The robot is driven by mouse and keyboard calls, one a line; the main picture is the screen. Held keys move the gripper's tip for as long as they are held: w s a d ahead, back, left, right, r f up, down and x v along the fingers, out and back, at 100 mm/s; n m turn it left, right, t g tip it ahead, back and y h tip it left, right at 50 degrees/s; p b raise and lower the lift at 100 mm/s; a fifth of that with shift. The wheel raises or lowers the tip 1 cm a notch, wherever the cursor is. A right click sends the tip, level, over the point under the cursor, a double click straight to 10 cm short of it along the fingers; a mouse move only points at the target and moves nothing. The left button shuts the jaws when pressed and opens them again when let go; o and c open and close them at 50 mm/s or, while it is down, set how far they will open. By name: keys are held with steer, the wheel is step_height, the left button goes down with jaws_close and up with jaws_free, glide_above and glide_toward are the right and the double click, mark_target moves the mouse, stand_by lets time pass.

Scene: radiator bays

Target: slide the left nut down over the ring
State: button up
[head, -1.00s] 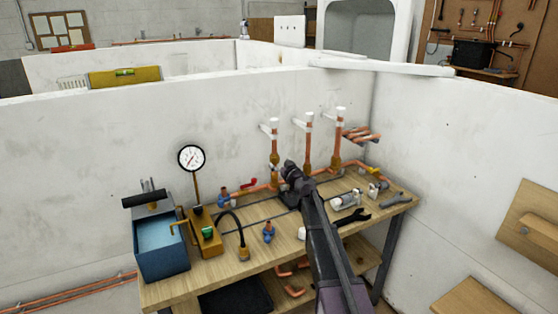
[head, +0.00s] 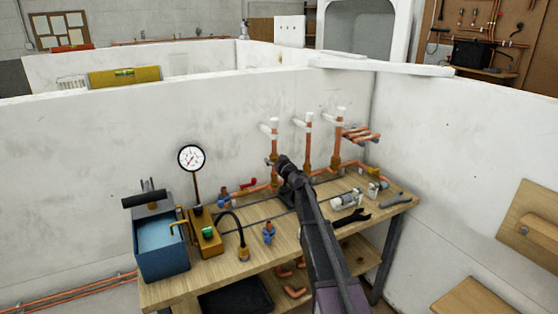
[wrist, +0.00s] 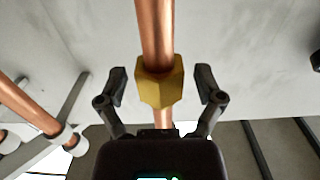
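The left nut (wrist: 160,82) is a brass hex nut around the copper left pipe (wrist: 155,30) in the wrist view. My gripper (wrist: 160,85) is open, with one finger on each side of the nut and a visible gap between each finger and the nut. In the head view the left pipe (head: 274,140) stands upright at the back of the bench, and my gripper (head: 281,160) is at its lower part, mostly hiding the nut. I cannot make out the ring in either view.
Two more upright pipes, the middle pipe (head: 308,140) and the right pipe (head: 338,135), stand to the right. A pressure gauge (head: 191,158), a blue tank (head: 160,245) and a dark spanner (head: 352,217) are on the wooden bench (head: 215,275). A white wall is close behind.

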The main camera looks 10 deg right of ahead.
mark_target(276, 179)
steer(key=c, duration=0.7)
steer(key=shift+c, duration=0.2)
steer(key=shift+f, duration=0.1)
steer(key=shift+f+b, duration=4.25)
steer(key=shift+b, duration=0.1)
steer(key=o, duration=1.1)
steer(key=shift+c, duration=0.2)
steer(key=shift+r, duration=0.1)
steer(key=shift+s, duration=0.1)
steer(key=shift+v, duration=3.45)
steer(key=shift+r, duration=0.1)
